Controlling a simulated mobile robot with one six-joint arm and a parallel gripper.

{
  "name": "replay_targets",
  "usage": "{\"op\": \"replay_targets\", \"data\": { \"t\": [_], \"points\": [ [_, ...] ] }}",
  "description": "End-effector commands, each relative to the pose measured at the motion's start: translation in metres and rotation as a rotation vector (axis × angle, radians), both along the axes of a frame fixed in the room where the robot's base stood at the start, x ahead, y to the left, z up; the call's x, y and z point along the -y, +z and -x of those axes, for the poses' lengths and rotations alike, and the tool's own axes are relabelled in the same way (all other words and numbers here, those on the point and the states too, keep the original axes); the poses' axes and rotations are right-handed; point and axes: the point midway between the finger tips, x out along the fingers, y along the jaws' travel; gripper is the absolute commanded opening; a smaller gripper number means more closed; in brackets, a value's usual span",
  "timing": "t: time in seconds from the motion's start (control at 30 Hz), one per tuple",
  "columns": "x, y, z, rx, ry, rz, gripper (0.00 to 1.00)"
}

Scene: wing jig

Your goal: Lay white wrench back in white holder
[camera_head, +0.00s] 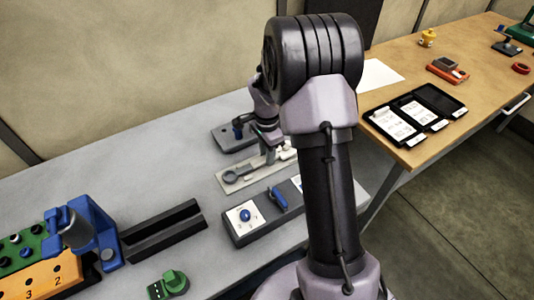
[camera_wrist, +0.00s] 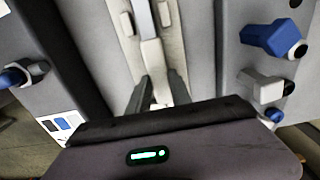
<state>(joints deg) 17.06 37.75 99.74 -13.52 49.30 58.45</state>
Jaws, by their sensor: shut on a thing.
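My gripper (camera_wrist: 158,92) is shut on the white wrench (camera_wrist: 151,55); its two dark fingers stand on either side of the pale shaft. In the head view my gripper (camera_head: 269,155) is low over the white holder (camera_head: 222,186), a flat pale plate on the grey bench. A grey ring-shaped end (camera_head: 231,177) shows at the holder's left part. The holder (camera_wrist: 172,25) also lies under the wrench in the wrist view, with small raised blocks on both sides. I cannot tell whether the wrench rests fully on it.
Another block with a blue handle and white label (camera_head: 244,216) stands in front. Black rails (camera_head: 165,228) and a blue clamp (camera_head: 95,228) are left. A wooden table (camera_head: 420,60) is right.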

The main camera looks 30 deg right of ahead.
Motion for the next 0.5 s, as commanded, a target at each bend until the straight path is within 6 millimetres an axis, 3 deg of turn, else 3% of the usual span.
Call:
{"op": "replay_targets", "data": {
  "t": [0.3, 0.33, 0.43, 0.5],
  "points": [
    [0.0000, -0.0055, -0.0002, 0.001, 0.000, 0.000, 0.00],
    [0.0000, -0.0055, -0.0002, 0.001, 0.000, 0.000, 0.31],
    [0.0000, -0.0055, -0.0002, 0.001, 0.000, 0.000, 0.51],
    [0.0000, -0.0056, -0.0001, 0.000, 0.000, 0.000, 0.51]
  ]
}}
